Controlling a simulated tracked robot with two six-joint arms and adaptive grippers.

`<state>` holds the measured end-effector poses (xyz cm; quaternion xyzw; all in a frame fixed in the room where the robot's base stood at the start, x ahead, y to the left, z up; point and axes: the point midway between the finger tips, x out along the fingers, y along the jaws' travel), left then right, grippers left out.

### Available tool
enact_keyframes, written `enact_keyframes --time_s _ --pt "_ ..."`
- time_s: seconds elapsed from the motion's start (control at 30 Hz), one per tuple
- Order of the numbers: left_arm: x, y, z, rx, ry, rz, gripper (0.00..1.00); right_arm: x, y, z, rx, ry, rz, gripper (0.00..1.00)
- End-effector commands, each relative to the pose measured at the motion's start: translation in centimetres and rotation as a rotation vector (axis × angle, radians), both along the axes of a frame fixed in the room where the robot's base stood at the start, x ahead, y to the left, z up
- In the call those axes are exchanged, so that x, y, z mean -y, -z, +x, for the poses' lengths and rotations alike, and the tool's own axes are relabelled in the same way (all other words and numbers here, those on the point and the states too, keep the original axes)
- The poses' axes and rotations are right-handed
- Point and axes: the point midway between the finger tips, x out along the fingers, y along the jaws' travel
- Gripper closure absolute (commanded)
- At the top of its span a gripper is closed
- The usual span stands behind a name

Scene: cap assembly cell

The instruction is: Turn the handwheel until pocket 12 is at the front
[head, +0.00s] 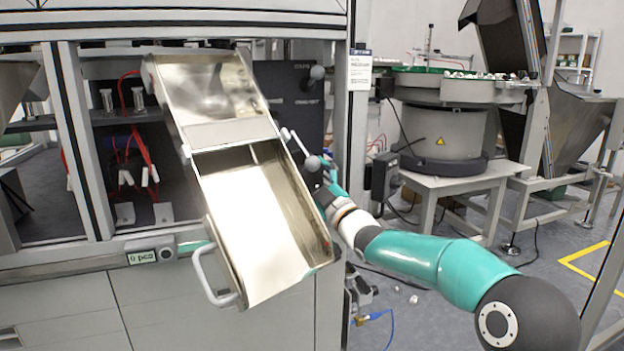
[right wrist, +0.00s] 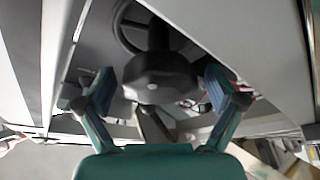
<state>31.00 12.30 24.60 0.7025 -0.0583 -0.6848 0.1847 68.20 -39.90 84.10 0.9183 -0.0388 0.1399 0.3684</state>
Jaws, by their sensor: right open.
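The right wrist view shows a dark lobed knob (right wrist: 160,78) with part of a dark ring (right wrist: 128,28) behind it, which looks like the handwheel. My right gripper (right wrist: 160,92) is open, with one blue-padded finger on each side of the knob. I cannot tell whether the pads touch it. In the head view my right gripper (head: 324,172) is small and partly hidden behind the metal tray's edge, beside a grey ball-ended lever (head: 312,163). The handwheel cannot be made out there. No pocket numbers can be read. My left gripper is not in view.
A tilted metal tray (head: 225,135) with a white handle (head: 212,280) hangs in front of the machine and blocks the view behind it. A dark panel (head: 290,85) and a frame post (head: 338,215) stand close to my right arm. A bowl feeder (head: 440,125) stands at the right.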

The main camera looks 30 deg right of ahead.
Motion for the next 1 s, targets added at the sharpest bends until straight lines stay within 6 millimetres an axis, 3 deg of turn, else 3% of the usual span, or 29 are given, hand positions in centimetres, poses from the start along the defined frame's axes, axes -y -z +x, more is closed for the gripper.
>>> enact_keyframes --time_s 0.1,0.47,1.0 --pt "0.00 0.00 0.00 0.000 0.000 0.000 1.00 0.04 0.01 -0.05 -0.001 0.001 0.000 0.06" --pt "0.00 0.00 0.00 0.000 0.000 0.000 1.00 0.13 0.04 -0.11 -0.001 0.002 0.000 0.66" --pt "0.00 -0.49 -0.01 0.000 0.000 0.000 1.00 0.14 0.18 -0.09 -0.032 0.001 -0.119 0.67"
